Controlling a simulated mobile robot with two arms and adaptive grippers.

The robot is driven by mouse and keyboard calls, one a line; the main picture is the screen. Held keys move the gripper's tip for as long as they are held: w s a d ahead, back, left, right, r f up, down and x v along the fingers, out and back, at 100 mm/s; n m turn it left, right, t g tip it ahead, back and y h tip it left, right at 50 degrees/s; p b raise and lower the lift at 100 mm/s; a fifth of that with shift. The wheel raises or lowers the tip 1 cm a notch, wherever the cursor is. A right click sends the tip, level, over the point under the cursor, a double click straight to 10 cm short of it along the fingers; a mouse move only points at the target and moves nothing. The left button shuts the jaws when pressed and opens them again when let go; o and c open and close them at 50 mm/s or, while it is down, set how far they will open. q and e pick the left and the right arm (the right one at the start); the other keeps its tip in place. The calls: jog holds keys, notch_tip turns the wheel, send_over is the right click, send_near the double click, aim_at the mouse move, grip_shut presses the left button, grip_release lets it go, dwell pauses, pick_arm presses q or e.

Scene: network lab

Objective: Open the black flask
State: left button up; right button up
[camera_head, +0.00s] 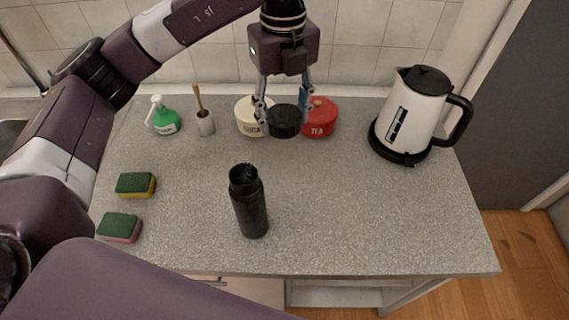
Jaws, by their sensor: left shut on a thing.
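The black flask (250,207) stands upright near the front middle of the grey counter, its top open with a dark mouth showing. My left gripper (284,120) is at the back of the counter, pointing down, shut on the black lid (284,122). The lid is apart from the flask, behind it and a little to its right. It appears in front of the sugar and tea tins; I cannot tell whether it touches the counter. My right gripper is not in the head view.
A cream sugar tin (249,117) and a red tea tin (320,118) stand close to the gripper. A white kettle (412,112) is at right. A green soap bottle (164,118), a brush holder (205,123) and two sponges (136,185) (119,228) are at left. The counter's front right is clear.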

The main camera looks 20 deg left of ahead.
pick_arm(q)
jog(key=shift+f, duration=0.45)
jog(key=p, duration=0.4)
send_over(284, 183)
notch_tip(284, 183, down, 15)
jog(key=shift+r, duration=0.1)
notch_tip(284, 183, down, 3)
jog(key=shift+f+p, duration=0.2)
jog(key=shift+p, duration=0.1)
jog(key=shift+f, duration=0.65)
jog(key=o, duration=1.3)
